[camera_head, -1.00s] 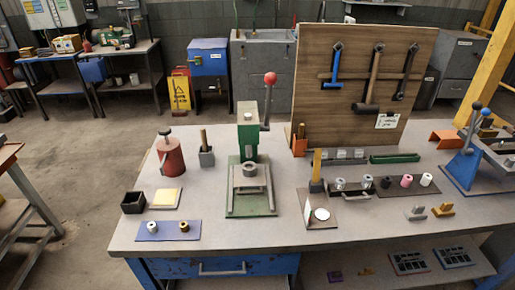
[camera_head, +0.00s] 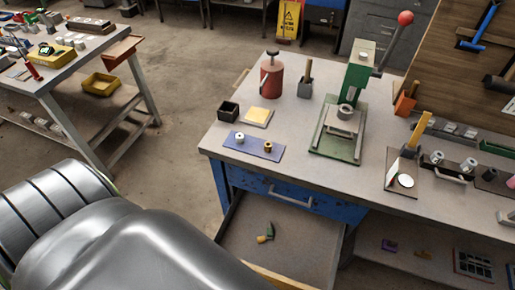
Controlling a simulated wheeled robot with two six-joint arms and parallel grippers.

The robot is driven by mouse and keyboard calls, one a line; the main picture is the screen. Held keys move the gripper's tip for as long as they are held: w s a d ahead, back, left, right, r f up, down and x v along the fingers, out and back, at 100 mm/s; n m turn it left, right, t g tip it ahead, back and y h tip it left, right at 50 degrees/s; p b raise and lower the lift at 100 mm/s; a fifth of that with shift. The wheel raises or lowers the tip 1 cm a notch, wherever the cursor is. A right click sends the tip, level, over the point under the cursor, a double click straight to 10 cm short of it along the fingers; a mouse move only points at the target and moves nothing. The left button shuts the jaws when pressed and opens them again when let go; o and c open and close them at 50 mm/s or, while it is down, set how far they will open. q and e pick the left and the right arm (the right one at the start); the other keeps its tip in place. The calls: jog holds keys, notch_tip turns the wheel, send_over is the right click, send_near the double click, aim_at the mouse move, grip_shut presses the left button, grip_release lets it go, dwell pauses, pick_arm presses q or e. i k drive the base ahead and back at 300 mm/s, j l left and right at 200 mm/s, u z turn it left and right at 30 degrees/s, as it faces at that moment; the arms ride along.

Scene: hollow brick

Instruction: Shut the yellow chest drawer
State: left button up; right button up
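Below the blue drawer front (camera_head: 270,187) with its grey handle (camera_head: 290,196), a grey-floored drawer (camera_head: 265,225) stands pulled out toward me. A yellow edge (camera_head: 275,277) shows along its near side at the bottom of the picture, and I take this for the yellow chest drawer. A small green and yellow item (camera_head: 266,234) lies inside it. The drawer's near corner is partly cut off by the picture edge and by my grey metal arm link. Neither gripper is in view.
The workbench top (camera_head: 225,140) carries a red can (camera_head: 271,78), a green press (camera_head: 350,100), a blue mat (camera_head: 254,146) and other small parts. At the left stands another bench (camera_head: 75,75) with a yellow bin (camera_head: 101,84) on its lower shelf. Bare floor (camera_head: 165,140) lies between the benches.

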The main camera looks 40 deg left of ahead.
aim_at(304, 252)
jog(key=k+j, duration=1.05)
jog(key=k, duration=0.15)
